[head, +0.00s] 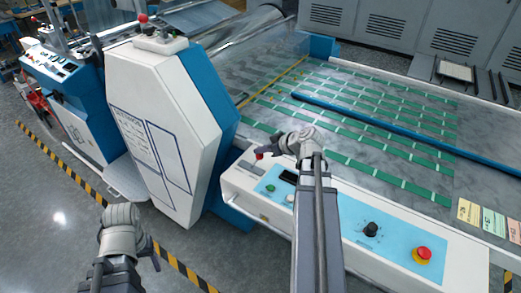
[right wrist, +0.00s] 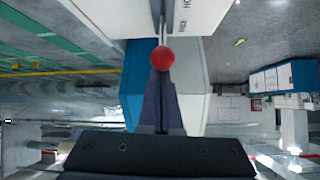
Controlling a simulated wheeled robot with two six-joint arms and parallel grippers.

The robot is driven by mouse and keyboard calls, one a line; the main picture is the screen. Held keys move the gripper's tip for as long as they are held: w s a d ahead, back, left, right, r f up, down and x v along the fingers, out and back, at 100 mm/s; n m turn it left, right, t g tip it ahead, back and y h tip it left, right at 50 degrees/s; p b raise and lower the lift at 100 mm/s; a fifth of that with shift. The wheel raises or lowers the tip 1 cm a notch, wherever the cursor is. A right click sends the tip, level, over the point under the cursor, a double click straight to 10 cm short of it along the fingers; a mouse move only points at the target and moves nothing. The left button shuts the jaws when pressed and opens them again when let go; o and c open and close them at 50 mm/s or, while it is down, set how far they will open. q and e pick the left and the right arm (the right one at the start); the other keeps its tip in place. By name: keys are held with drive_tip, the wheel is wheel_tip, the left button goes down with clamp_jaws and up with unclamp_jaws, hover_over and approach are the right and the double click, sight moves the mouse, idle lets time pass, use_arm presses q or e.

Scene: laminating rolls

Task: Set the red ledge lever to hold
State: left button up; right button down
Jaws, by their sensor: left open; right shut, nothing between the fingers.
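The red ledge lever shows as a round red knob (head: 259,156) at the left end of the white control ledge (head: 235,183). In the right wrist view the red knob (right wrist: 163,58) sits on a thin stem, just at the tips of my right gripper (right wrist: 161,80). The fingers are shut with nothing between them; whether they touch the knob I cannot tell. Partly readable labels on the white panel (right wrist: 205,10) lie beside the stem. In the head view my right gripper (head: 264,154) reaches left over the ledge. My left gripper (head: 152,258) is open and empty, low over the floor.
A white and blue machine housing (head: 165,130) stands left of the ledge. The ledge also carries a black knob (head: 371,229) and a red emergency button (head: 423,253). A grey bed with green strips (head: 405,185) lies behind. Striped floor tape (head: 185,270) runs below.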

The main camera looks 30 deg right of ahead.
wheel_tip(320, 180, up, 4)
drive_tip(key=w+p, duration=0.3)
drive_tip(key=p, duration=0.1)
drive_tip(key=s+d+r+p, duration=0.2)
drive_tip(key=s+r+p, duration=0.1)
drive_tip(key=s, duration=0.5)
drive_tip(key=shift+s+d, duration=0.25)
drive_tip(key=shift+s, duration=0.1)
drive_tip(key=a+f+n+g+y, duration=0.1)
drive_tip(key=a+f+g, duration=0.2)
drive_tip(key=a, duration=0.8)
drive_tip(key=a+f+g, duration=0.3)
drive_tip(key=a+g, duration=0.1)
drive_tip(key=a, duration=0.6)
drive_tip(key=s+a+f+g+h, duration=0.1)
drive_tip(key=s+a+h, duration=0.2)
drive_tip(key=a, duration=0.5)
drive_tip(key=s+a+f+g+h, duration=0.1)
drive_tip(key=s+a+g+h, duration=0.1)
drive_tip(key=s+a, duration=0.3)
drive_tip(key=shift+a+f+h, duration=0.25)
drive_tip(key=shift+a+h, duration=0.15)
drive_tip(key=shift+a, duration=1.2)
